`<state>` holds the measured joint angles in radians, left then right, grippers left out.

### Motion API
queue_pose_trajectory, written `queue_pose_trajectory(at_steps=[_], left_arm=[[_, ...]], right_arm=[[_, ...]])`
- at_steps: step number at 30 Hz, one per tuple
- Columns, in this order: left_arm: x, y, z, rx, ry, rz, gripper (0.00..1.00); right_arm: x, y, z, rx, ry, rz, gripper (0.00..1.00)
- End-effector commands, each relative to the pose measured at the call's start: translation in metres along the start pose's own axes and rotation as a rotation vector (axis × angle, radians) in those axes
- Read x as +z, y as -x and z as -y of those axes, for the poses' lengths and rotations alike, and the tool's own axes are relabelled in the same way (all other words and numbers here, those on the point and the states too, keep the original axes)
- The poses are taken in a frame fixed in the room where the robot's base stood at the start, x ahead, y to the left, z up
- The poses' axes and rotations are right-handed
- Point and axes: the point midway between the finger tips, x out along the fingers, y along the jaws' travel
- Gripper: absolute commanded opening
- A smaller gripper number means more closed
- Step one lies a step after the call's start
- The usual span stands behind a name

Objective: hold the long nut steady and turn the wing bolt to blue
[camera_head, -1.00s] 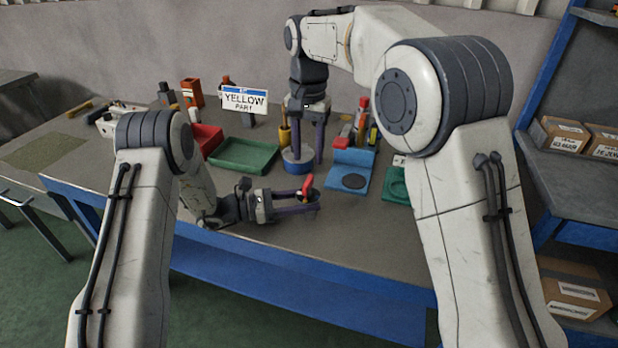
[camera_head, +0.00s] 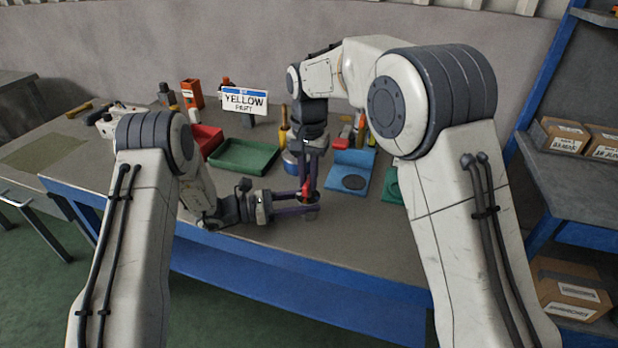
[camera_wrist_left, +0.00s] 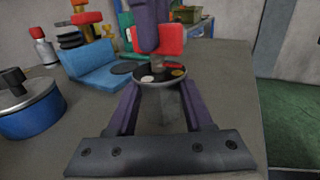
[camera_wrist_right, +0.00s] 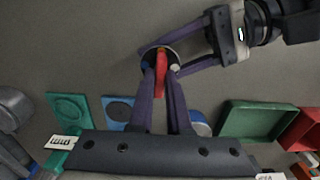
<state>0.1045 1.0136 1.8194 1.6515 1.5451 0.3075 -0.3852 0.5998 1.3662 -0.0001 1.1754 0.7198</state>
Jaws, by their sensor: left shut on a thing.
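My left gripper (camera_head: 311,208) is shut on the grey long nut (camera_wrist_left: 165,108) and holds it upright above the table's front part. A dark round dial (camera_wrist_left: 150,80) with coloured dots sits on top of the nut; a white and an orange dot show in the left wrist view. The red wing bolt (camera_wrist_right: 161,75) rises from the dial, and an orange mark shows by its far end in the right wrist view. My right gripper (camera_wrist_right: 161,72) points down from above, its fingers on both sides of the red wing. Whether they touch it I cannot tell.
Behind the grippers stand a blue round container (camera_wrist_left: 32,108), a green tray (camera_head: 245,156), a red bin (camera_head: 206,138) and a blue holder (camera_head: 352,170). A sign reading YELLOW (camera_head: 245,100) stands at the back. The table's front edge is close below my left gripper.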

Motion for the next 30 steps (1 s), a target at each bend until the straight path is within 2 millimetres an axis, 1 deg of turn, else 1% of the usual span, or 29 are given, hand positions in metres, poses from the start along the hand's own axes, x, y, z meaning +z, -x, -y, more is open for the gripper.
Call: queue_pose_trajectory(at_steps=[8, 14, 20, 30], left_arm=[[0.0002, 0.0002, -0.0002, 0.001, 0.0, 0.0, 0.0], [0.0001, 0.0003, -0.0003, 0.001, 0.0, 0.0, 0.0], [0.0002, 0.0004, -0.0003, 0.001, 0.0, 0.0, 0.0], [0.0003, 0.0005, -0.0003, 0.001, 0.0, 0.001, 0.0]], right_arm=[[-0.0001, 0.0004, -0.0002, 0.001, 0.019, 0.0, 0.0], [-0.0002, 0.0005, -0.0002, 0.0, 0.1, 0.0, 0.0], [-0.0002, 0.0004, -0.0001, 0.0, 0.253, 0.0, 0.0], [-0.0002, -0.0002, -0.0001, 0.001, 0.574, 0.0, 0.0]])
